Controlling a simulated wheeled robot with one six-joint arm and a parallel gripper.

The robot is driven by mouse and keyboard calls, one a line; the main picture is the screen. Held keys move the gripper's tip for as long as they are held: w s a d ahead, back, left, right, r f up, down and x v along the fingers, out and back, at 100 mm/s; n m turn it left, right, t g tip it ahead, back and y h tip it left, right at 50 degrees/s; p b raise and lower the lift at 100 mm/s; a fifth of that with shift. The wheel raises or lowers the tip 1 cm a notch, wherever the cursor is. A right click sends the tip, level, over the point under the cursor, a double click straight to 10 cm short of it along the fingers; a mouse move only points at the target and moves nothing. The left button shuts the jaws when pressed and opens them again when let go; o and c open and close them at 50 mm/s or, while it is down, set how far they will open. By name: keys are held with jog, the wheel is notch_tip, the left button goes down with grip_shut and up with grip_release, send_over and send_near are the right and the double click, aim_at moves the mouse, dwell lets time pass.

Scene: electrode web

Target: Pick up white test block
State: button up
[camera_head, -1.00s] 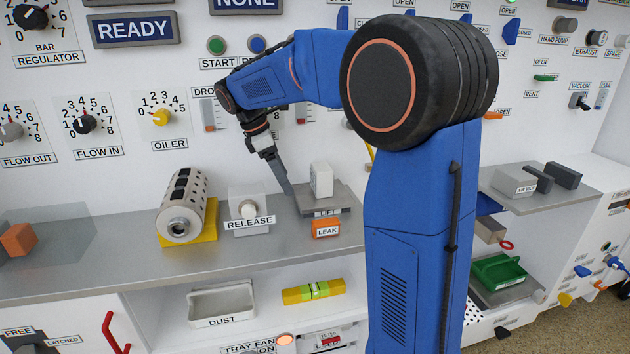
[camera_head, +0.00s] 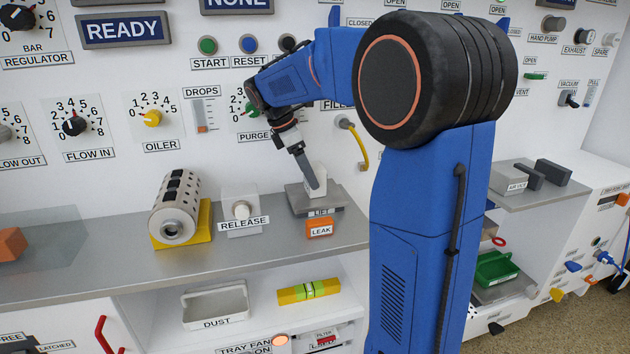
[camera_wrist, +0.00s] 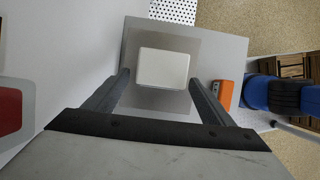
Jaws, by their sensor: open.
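The white test block (camera_head: 316,176) stands on the grey lift plate (camera_head: 335,198) on the shelf, partly hidden behind my gripper (camera_head: 309,178) in the head view. In the wrist view the white block (camera_wrist: 163,68) lies between and just ahead of the two fingertips. My gripper (camera_wrist: 157,78) is open there, with one finger to the left of the block and one to the right. A gap shows on each side.
The orange LEAK block (camera_head: 319,228) sits in front of the lift plate. The RELEASE block (camera_head: 240,209) stands to the left, then a perforated cylinder (camera_head: 178,207) on a yellow base. A yellow hose (camera_head: 358,146) hangs behind.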

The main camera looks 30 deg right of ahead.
aim_at(320, 177)
jog(key=d, duration=0.2)
jog(key=shift+s+d, duration=0.3)
jog(key=shift+s, duration=0.1)
jog(key=shift+x, duration=1.15)
jog(key=shift+d+f, duration=0.2)
jog(key=shift+f, duration=0.15)
jog(key=shift+c, duration=0.7)
jog(key=c, duration=1.4)
jog(key=shift+o, duration=0.2)
jog(key=shift+s+r, duration=0.1)
jog(key=shift+r, duration=0.05)
